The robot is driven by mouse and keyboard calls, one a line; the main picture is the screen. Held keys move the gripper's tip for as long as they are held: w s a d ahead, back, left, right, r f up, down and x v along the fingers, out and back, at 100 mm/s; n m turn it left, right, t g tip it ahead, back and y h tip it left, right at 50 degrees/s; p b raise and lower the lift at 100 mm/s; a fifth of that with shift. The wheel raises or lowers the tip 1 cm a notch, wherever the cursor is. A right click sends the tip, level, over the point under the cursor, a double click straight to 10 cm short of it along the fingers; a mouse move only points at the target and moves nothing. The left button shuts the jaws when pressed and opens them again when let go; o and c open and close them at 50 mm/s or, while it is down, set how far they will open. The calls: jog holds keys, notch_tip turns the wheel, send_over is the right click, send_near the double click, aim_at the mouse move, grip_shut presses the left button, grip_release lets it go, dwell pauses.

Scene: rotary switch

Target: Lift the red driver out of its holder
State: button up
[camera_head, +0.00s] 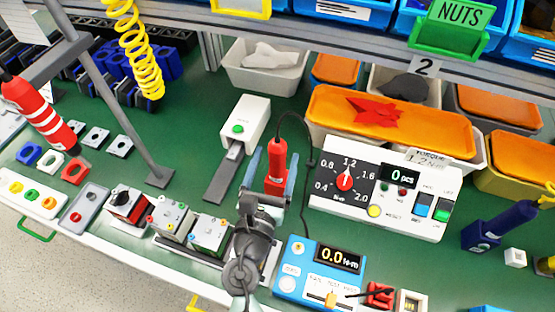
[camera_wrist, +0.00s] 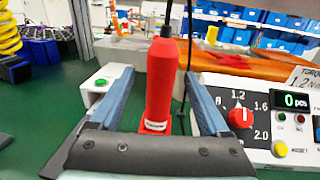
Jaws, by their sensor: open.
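The red driver (camera_head: 277,164) stands upright near the middle of the green bench in the head view, with a dark cable at its top. In the wrist view the red driver (camera_wrist: 160,85) stands between the two blue-grey fingers of my gripper (camera_wrist: 155,90). My gripper (camera_head: 273,172) is open, one finger on each side of the driver, with visible gaps to its body.
A white torque box with a dial (camera_head: 380,188) stands just right of the driver. A white box with a green button (camera_head: 245,122) stands to the left. A blue meter (camera_head: 320,270) lies in front, and an orange tray (camera_head: 440,130) behind. Another red tool (camera_head: 40,112) hangs far left.

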jog(key=x, duration=0.5)
jog(key=shift+f, duration=0.1)
jog(key=shift+s, duration=0.1)
jog(key=shift+c, duration=0.3)
grip_shut()
